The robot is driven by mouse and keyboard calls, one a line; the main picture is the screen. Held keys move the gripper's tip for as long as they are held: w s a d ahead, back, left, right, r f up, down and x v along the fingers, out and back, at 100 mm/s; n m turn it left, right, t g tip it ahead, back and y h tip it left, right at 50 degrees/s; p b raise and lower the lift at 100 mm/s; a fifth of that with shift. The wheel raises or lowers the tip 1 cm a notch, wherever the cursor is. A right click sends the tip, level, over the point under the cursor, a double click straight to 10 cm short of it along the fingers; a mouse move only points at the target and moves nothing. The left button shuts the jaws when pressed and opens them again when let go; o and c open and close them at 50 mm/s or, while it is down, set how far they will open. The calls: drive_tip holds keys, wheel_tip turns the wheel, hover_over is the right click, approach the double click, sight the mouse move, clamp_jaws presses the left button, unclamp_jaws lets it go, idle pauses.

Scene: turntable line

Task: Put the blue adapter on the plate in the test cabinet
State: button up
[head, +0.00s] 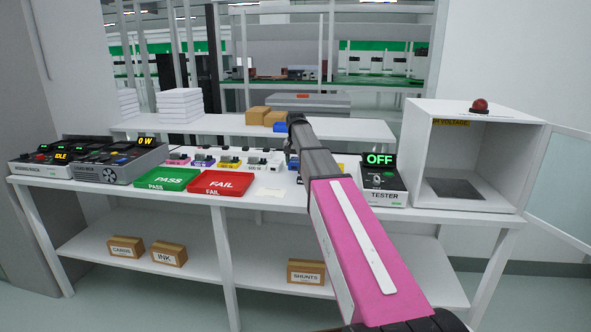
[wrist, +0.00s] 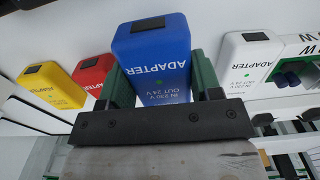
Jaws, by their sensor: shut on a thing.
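The blue adapter (wrist: 152,50) is between the green fingers of my gripper (wrist: 160,85) in the wrist view, and the gripper is shut on it. In the head view a small blue part of it (head: 281,127) shows beside the end of my arm, above the back of the bench; my arm hides the rest. The test cabinet (head: 432,150) stands at the right end of the bench with its glass door (head: 562,185) swung open. The dark plate (head: 455,188) lies bare on the cabinet floor.
The tester (head: 382,183) reads OFF, left of the cabinet. A green PASS tray (head: 167,179) and red FAIL tray (head: 220,184) lie on the bench. Yellow (wrist: 45,87), red (wrist: 93,72) and white (wrist: 247,55) adapters are near my gripper. A red lamp (head: 479,106) tops the cabinet.

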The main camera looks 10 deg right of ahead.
drive_tip(key=shift+f, duration=1.5)
drive_tip(key=shift+f, duration=0.15)
drive_tip(key=o, duration=1.1)
drive_tip(key=shift+c, duration=0.2)
